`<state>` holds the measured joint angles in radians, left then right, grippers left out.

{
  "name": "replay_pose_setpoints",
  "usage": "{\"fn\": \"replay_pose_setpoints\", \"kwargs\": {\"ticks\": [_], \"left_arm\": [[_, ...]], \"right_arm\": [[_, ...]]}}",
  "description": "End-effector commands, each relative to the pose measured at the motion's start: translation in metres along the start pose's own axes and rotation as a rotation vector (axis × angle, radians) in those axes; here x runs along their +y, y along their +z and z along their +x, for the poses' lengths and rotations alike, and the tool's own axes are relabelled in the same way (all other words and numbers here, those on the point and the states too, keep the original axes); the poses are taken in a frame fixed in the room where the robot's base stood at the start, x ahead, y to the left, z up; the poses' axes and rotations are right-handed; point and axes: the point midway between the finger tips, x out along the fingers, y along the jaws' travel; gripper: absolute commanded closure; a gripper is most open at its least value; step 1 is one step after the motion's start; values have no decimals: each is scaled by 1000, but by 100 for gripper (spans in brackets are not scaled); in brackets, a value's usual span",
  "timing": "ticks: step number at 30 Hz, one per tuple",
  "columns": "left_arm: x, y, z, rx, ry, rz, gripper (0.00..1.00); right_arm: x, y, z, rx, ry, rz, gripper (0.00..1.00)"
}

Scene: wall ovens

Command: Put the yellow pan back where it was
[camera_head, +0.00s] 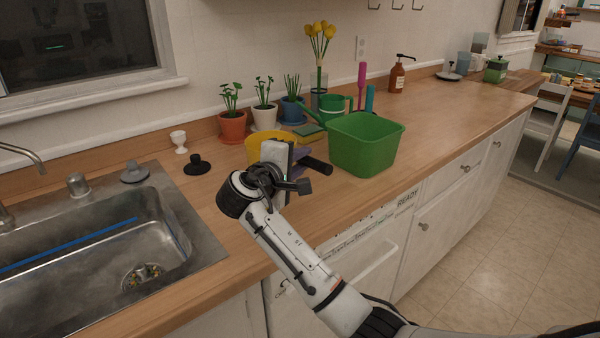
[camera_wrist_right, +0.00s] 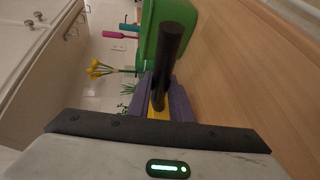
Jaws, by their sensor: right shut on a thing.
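The yellow pan (camera_head: 254,146) is at the counter's middle, left of the green tub, partly hidden behind my right gripper. Its dark handle (camera_head: 317,164) sticks out toward the right, in front of the tub. My right gripper (camera_head: 298,155) is shut on the pan. In the right wrist view, the dark handle (camera_wrist_right: 174,45) runs up from between the purple fingers, and a small yellow patch of the pan (camera_wrist_right: 159,112) shows beside its lower end. I cannot tell whether the pan touches the counter. My left gripper is not in view.
The green tub (camera_head: 366,145) stands close to the handle. Potted plants (camera_head: 232,126) and a green watering can (camera_head: 333,103) stand behind. A metal sink (camera_head: 90,250) is at left, with a black stopper (camera_head: 197,165) near it.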

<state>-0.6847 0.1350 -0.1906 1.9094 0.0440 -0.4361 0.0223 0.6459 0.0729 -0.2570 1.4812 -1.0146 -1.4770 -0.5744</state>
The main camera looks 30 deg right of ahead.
Motion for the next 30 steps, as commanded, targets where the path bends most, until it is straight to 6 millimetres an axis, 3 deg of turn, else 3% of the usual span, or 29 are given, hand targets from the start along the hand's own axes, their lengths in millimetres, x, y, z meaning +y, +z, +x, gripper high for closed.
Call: {"fn": "replay_pose_setpoints", "kwargs": {"ticks": [6,17,18,21,30], "left_arm": [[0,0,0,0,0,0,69],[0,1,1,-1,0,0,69],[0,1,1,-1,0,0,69],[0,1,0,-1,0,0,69],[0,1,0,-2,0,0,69]], "right_arm": [[-28,0,6,1,3,-2,100],[-32,-1,8,2,4,2,100],[-35,0,8,1,0,-1,79],[-35,0,8,1,0,-1,63],[-33,0,8,1,0,0,62]]}}
